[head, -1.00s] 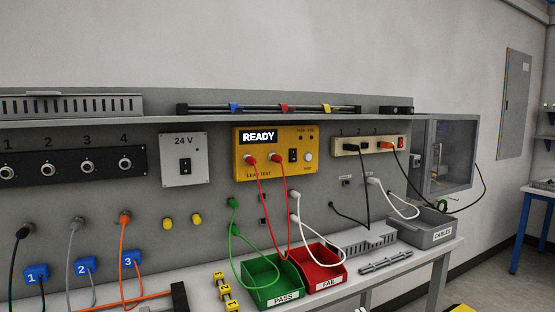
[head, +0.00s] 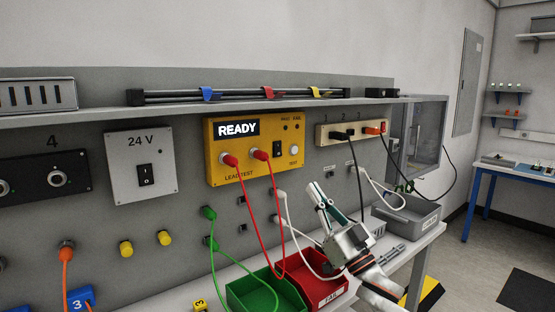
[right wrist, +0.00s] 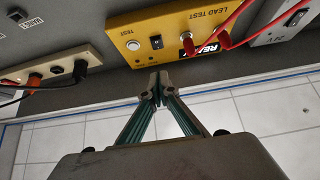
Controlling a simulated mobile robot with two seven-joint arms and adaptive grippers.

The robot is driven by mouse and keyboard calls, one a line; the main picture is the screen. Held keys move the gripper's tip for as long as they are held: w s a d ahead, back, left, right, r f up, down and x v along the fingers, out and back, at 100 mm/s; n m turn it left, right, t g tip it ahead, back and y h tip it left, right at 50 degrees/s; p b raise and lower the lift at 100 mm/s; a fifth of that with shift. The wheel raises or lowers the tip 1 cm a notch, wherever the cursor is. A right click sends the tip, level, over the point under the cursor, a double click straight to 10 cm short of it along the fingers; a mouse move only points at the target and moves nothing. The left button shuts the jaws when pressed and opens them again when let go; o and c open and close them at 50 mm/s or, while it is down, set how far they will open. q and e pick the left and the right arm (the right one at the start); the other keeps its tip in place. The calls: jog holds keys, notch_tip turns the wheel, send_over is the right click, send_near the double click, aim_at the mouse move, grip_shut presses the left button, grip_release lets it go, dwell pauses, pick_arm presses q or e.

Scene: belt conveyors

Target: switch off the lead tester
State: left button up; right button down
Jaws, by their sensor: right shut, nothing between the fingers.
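The lead tester (head: 225,140) is a yellow box on the grey wall panel, its display reading READY. Two red leads are plugged into it. A small black rocker switch (head: 277,150) is on its front, beside a round white TEST button (head: 293,149). My right gripper (head: 315,190) is shut and empty, below and right of the tester. In the right wrist view, upside down, the fingertips (right wrist: 157,82) point towards the tester (right wrist: 185,22), with its rocker switch (right wrist: 156,42) nearly in line with them. They look apart from it. My left gripper is not in view.
A 24 V box (head: 120,180) with its own black switch is left of the tester. A power strip (head: 322,137) with plugs is to the right. Red leads hang below the tester; white leads hang near my gripper. Green (head: 240,290) and red bins stand below.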

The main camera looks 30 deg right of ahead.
jog(key=p, duration=0.1)
send_near(278, 150)
notch_tip(278, 150, up, 4)
jog(key=w, duration=0.3)
jog(key=shift+w, duration=0.2)
jog(key=shift+w+a+f, duration=0.1)
jog(key=shift+w, duration=0.4)
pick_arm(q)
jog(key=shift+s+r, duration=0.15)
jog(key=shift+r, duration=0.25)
pick_arm(e)
jog(key=shift+w, duration=0.1)
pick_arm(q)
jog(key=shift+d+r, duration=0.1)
